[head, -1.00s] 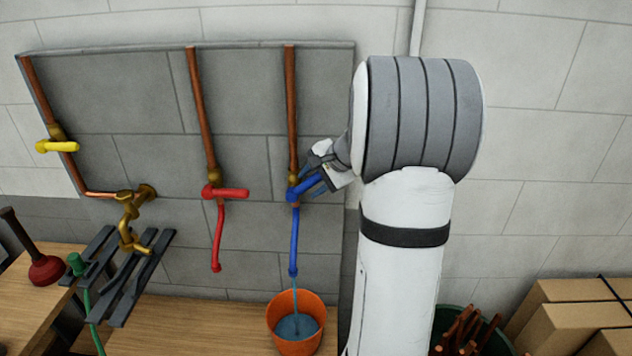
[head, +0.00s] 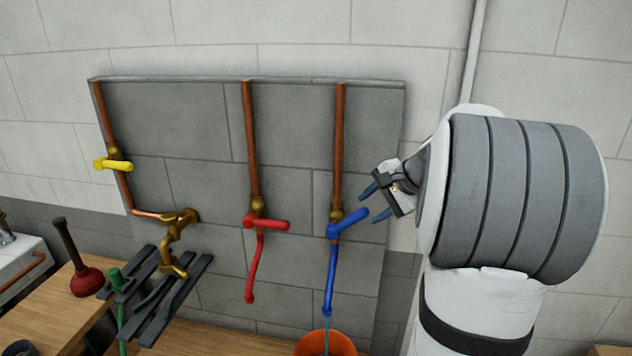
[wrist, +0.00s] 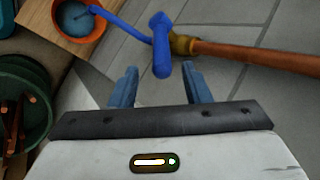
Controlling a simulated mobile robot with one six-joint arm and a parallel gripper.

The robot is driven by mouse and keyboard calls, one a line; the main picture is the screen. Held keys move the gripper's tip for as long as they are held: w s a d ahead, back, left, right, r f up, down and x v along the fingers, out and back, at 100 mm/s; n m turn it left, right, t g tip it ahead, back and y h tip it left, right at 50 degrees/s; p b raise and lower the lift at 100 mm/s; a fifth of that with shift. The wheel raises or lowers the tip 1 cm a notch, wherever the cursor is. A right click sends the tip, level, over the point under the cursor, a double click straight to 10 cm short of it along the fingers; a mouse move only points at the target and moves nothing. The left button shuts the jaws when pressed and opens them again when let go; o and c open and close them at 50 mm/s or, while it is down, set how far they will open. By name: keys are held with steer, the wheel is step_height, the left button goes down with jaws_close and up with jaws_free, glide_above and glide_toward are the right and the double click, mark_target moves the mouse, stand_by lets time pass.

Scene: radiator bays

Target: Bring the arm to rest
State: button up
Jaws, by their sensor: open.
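My gripper (head: 374,202) is open, with its blue fingertips just right of the blue tap handle (head: 350,221) and apart from it. In the wrist view my gripper (wrist: 157,88) shows its two fingers spread, with the blue handle (wrist: 161,62) beyond them and nothing held. The blue tap is on a copper pipe on the grey panel, and its blue spout (head: 329,280) points down. A thin stream of water runs from the spout into an orange bucket (head: 310,346), which also shows in the wrist view (wrist: 97,29) with water in it.
A red tap (head: 266,224) and a yellow tap (head: 113,164) are on the panel (head: 290,150) further left. A brass tap (head: 176,225) sits above a dark slatted rack (head: 160,285). A red plunger (head: 86,281) stands on the wooden bench.

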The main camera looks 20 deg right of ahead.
steer(key=s+a+f+n+g+h+b, duration=0.1)
steer(key=s+a+f+n, duration=0.1)
steer(key=s+a+n, duration=0.45)
steer(key=s+a+f+n+g+b, duration=0.1)
steer(key=s+a+g, duration=0.15)
steer(key=a, duration=0.65)
steer(key=s+a+f+n+h, duration=0.1)
steer(key=s+a+f+n, duration=0.2)
steer(key=s, duration=0.3)
steer(key=s+a+f+n+h, duration=0.1)
steer(key=s+a+f+n, duration=0.1)
steer(key=s, duration=0.4)
steer(key=shift+s+a+f+n+h+b, duration=0.3)
steer(key=shift+a+f+n+b, duration=0.15)
steer(key=shift+n, duration=0.7)
